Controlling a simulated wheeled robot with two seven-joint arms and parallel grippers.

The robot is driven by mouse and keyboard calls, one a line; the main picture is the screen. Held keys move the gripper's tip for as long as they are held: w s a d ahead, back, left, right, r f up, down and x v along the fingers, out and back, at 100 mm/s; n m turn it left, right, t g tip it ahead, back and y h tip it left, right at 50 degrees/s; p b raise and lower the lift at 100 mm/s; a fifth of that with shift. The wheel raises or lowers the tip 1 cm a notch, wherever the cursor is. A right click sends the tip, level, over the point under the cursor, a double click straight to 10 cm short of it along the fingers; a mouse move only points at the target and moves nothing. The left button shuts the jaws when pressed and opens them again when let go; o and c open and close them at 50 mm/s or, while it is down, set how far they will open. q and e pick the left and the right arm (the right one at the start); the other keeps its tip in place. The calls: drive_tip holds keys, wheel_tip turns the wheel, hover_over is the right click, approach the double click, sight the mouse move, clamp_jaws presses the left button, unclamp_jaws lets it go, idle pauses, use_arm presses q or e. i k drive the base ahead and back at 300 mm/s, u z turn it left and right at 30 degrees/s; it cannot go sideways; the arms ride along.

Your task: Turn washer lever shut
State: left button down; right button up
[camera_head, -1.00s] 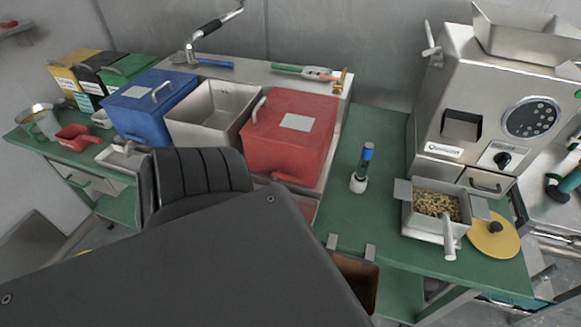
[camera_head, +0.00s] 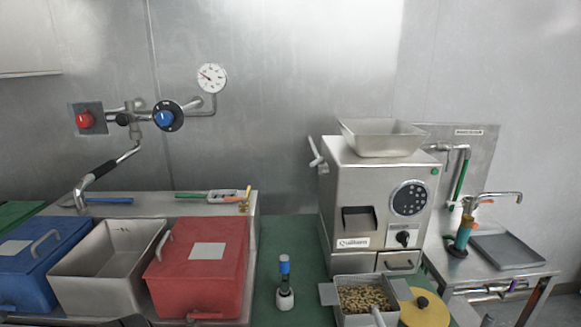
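Neither of my grippers is in view; only a dark edge shows at the bottom left. At the right, a steel washing station (camera_head: 520,278) has a curved tap (camera_head: 497,194), an upright pipe with a green grip (camera_head: 460,180), and a teal and orange cylinder (camera_head: 464,232). At the left, a bent steel pipe with a black grip (camera_head: 104,170) hangs from the wall fittings, angled down to the left over the counter. I cannot tell which of these parts is the washer lever, or whether it is open or shut.
A steel grinder (camera_head: 345,190) stands right of centre, with a bean tray (camera_head: 362,296) and a yellow lid (camera_head: 424,312) in front. A red bin (camera_head: 200,275), an open steel bin (camera_head: 105,265) and a blue bin (camera_head: 40,265) stand left. A blue-topped tool (camera_head: 285,280) stands between.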

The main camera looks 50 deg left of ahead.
sight(316, 162)
drive_tip(key=u, duration=1.45)
drive_tip(key=k, duration=0.95)
drive_tip(key=z, duration=1.05)
drive_tip(key=i, duration=0.5)
